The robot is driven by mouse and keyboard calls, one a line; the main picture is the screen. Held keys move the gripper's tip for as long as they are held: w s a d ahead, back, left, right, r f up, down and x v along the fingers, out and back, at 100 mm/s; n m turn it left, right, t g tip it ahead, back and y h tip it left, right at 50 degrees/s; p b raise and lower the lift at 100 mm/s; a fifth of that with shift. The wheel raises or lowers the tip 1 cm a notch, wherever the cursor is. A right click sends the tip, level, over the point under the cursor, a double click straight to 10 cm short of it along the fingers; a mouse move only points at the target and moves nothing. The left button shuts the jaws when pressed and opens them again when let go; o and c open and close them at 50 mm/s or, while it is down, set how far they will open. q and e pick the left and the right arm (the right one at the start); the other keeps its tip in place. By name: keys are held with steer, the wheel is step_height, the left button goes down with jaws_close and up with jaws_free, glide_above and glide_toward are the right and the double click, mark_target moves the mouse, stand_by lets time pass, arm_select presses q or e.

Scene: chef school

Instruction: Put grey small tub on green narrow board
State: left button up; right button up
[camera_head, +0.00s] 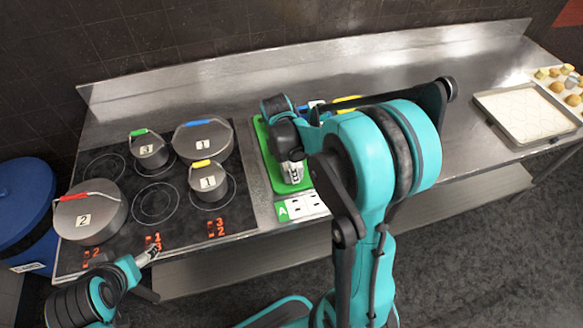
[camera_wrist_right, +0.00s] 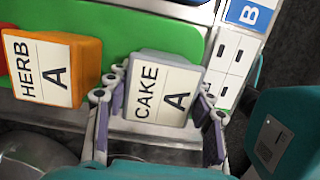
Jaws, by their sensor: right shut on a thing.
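The grey small tub (camera_wrist_right: 152,92), with a pale label reading CAKE A, is between the fingers of my right gripper (camera_wrist_right: 163,80) in the right wrist view. The fingers are shut on its sides. The green narrow board (camera_wrist_right: 125,32) lies behind and under the tub in this view; I cannot tell whether they touch. In the head view the board (camera_head: 262,143) lies right of the stove, partly hidden by my right arm, with my right gripper (camera_head: 293,172) over its near part. My left gripper (camera_head: 148,254) is at the stove's front edge, its fingers too small to read.
An orange tub labelled HERB A (camera_wrist_right: 60,68) is left of the grey tub, overlapping the green board in view. Several lidded pots, including a red-handled one (camera_head: 90,212), stand on the stove (camera_head: 122,196). A tray (camera_head: 525,113) lies at the right; the counter before it is clear.

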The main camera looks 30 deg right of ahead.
steer(key=shift+f, duration=0.1)
steer(key=o, duration=1.3)
